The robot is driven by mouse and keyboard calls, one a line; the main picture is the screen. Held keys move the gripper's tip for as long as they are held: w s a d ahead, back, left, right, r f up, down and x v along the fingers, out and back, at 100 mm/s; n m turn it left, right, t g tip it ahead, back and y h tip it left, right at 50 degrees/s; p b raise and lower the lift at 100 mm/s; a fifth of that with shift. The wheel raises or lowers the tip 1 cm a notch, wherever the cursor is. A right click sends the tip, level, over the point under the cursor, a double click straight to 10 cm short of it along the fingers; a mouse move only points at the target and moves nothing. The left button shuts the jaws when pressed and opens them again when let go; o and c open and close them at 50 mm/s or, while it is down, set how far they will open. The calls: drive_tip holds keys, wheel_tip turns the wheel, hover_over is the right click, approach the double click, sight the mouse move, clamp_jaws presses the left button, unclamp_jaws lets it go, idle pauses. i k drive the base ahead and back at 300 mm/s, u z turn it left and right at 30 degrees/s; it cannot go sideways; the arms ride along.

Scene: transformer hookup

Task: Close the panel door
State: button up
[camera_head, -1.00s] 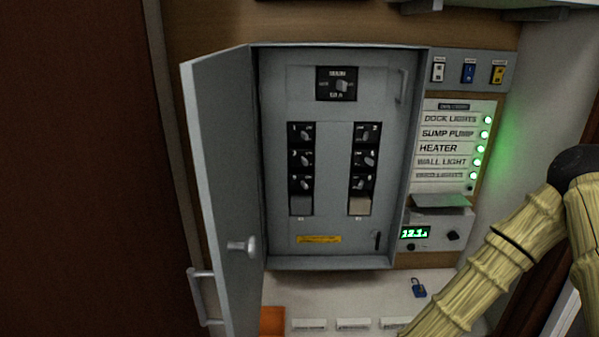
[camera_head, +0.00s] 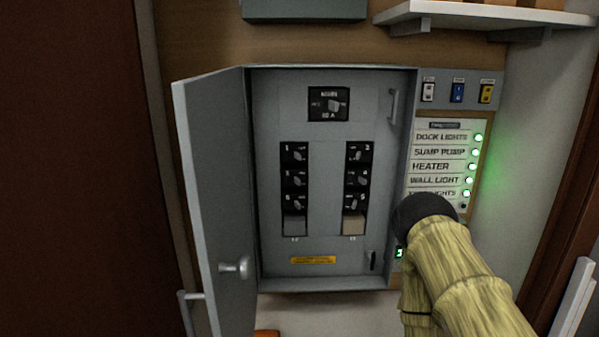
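The grey panel door (camera_head: 212,190) stands open, hinged on the left side of the breaker box (camera_head: 330,78). A round knob and latch (camera_head: 236,267) sit low on the door. The box interior shows a main switch (camera_head: 328,104) at the top and two columns of breakers below. My arm, in a yellowish ribbed cover with a dark joint, is at the lower right, in front of the label panel's lower edge and apart from the door. My gripper is not in view.
A label panel (camera_head: 440,152) with several green lights is right of the box, below three coloured switches (camera_head: 457,92). A white shelf (camera_head: 480,14) juts out at the upper right. A bar handle (camera_head: 188,312) is at the lower left, beside the door.

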sight(208, 111)
drive_tip(key=u, duration=0.7)
drive_tip(key=k, duration=0.8)
drive_tip(key=z, duration=0.7)
drive_tip(key=i, duration=0.5)
